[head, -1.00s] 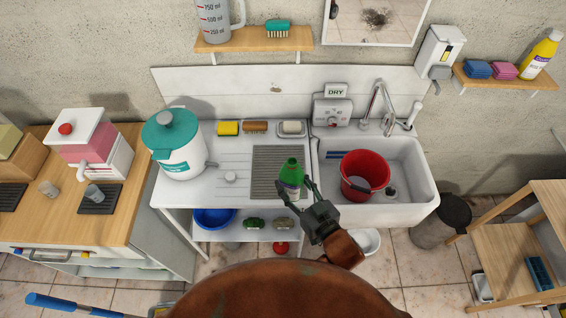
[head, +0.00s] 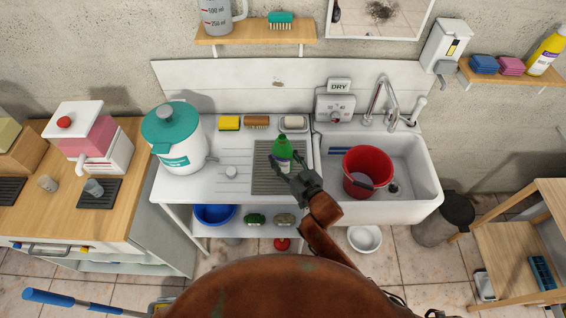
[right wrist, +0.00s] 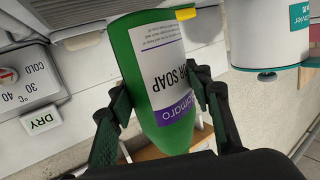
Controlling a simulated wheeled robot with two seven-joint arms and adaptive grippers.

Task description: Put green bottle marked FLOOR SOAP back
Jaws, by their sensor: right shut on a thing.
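The green bottle (head: 282,150) with a white and purple label shows over the grey ribbed drain mat (head: 265,183) of the white counter. My right gripper (head: 290,174) is shut on it from the front. In the right wrist view the bottle (right wrist: 130,50) lies between the two dark fingers (right wrist: 165,92), with "SOAP" readable upside down on its label and part of the word before it covered. I cannot tell whether its base touches the mat. My left gripper is not in view.
A teal-lidded white dispenser (head: 180,150) stands left on the counter. A yellow sponge (head: 229,123), a brush (head: 256,122) and a soap dish (head: 292,123) line the back. A red bucket (head: 367,172) sits in the sink at right. A wooden shelf (head: 255,35) hangs above.

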